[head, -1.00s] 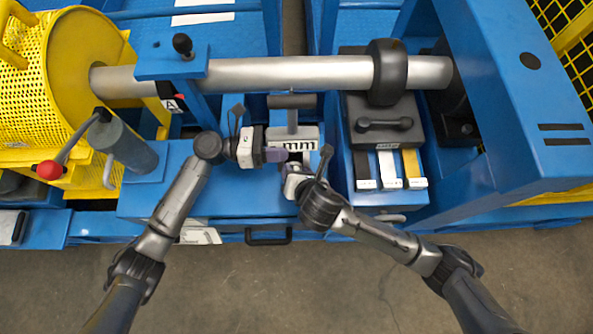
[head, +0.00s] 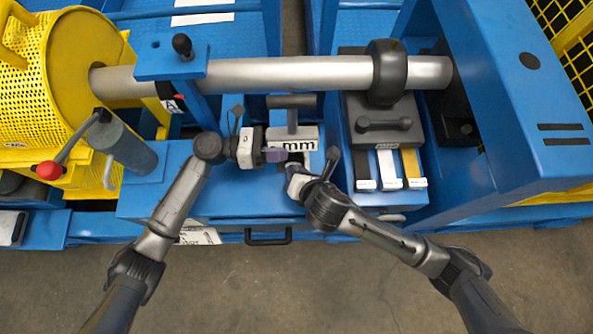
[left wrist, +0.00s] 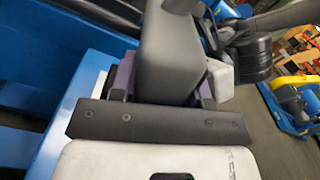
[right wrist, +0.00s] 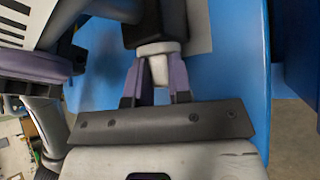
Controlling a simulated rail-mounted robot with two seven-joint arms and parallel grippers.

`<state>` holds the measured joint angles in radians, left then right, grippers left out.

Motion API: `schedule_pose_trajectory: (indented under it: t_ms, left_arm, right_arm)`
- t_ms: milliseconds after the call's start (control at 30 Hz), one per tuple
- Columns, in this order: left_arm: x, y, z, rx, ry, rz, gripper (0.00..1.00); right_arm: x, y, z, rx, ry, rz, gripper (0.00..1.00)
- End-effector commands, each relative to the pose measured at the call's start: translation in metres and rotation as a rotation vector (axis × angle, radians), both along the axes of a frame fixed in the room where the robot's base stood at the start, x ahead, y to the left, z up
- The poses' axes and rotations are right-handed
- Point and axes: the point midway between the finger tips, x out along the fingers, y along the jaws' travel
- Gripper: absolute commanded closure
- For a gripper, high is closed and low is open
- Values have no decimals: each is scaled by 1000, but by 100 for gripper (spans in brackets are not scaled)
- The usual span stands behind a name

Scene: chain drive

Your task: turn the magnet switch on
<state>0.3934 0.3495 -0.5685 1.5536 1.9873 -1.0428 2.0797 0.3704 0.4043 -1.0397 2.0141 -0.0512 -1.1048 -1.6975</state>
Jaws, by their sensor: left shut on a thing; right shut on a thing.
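A dark grey magnet block (left wrist: 168,62) fills the space between the purple fingers of my left gripper (left wrist: 165,85), which is shut on it. In the left wrist view a pale switch knob (left wrist: 219,80) sticks out at the block's right. In the right wrist view the knob (right wrist: 158,68) joins the dark block (right wrist: 145,28). The purple fingers of my right gripper (right wrist: 158,82) are shut on the knob. In the head view my left gripper (head: 277,155) and right gripper (head: 293,169) nearly meet, hiding most of the block. I cannot read the switch position.
A white scale plate marked mm (head: 298,142) with a grey T-shaped bar (head: 292,102) lies just behind the grippers. A steel shaft (head: 290,75) crosses farther back. The blue front deck (head: 245,195) has free room.

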Motion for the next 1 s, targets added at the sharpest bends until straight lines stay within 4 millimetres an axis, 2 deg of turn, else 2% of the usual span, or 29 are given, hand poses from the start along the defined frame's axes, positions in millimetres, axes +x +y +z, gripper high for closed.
schedule_pose_trajectory:
  t_ms: [33,200,533,567,600,800,1000]
  left_arm:
    - [-1,0,-6,8,5,1,100]
    - [-1,0,-6,8,5,1,100]
    - [-1,0,-6,8,5,0,100]
    - [-1,0,-6,8,5,0,100]
    - [-1,0,-6,8,5,0,100]
    - [-1,0,-6,8,5,0,100]
    - [-1,0,-5,8,5,0,100]
  right_arm:
    - [0,-1,-2,34,1,1,100]
    - [-1,-2,-2,119,2,2,100]
    - [-1,-1,-2,134,3,2,100]
    - [-1,-1,-2,134,3,2,78]
    - [-1,-1,-2,133,2,1,74]
    - [0,-1,-2,132,2,1,55]
    - [0,-2,-3,128,3,-1,55]
